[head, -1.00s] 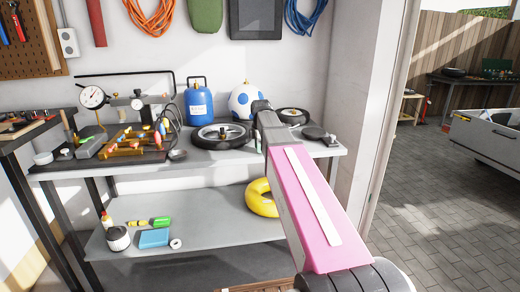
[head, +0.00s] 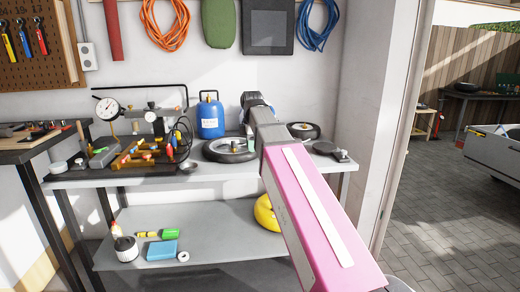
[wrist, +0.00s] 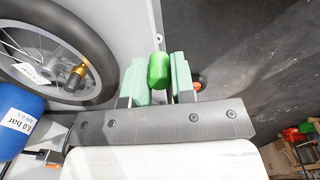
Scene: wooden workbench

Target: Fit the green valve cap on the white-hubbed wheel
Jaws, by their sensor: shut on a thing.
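My gripper (wrist: 158,82) has pale green finger pads and is shut on the green valve cap (wrist: 158,70) in the wrist view. The cap stands out between the pads. A spoked wheel (wrist: 108,55) with a dark tyre lies to the left of the gripper there, apart from the cap. A brass valve (wrist: 75,77) with a small white tag stands inside its rim. In the head view this wheel (head: 229,158) lies flat on the grey bench, and a smaller wheel (head: 303,131) lies to its right. My arm hides most of the gripper there. I cannot tell which hub is white.
A blue bottle (head: 211,118) stands behind the larger wheel. A dial gauge and brass fittings (head: 145,155) crowd the bench's left. A flat dark object (head: 328,149) lies near the right end.

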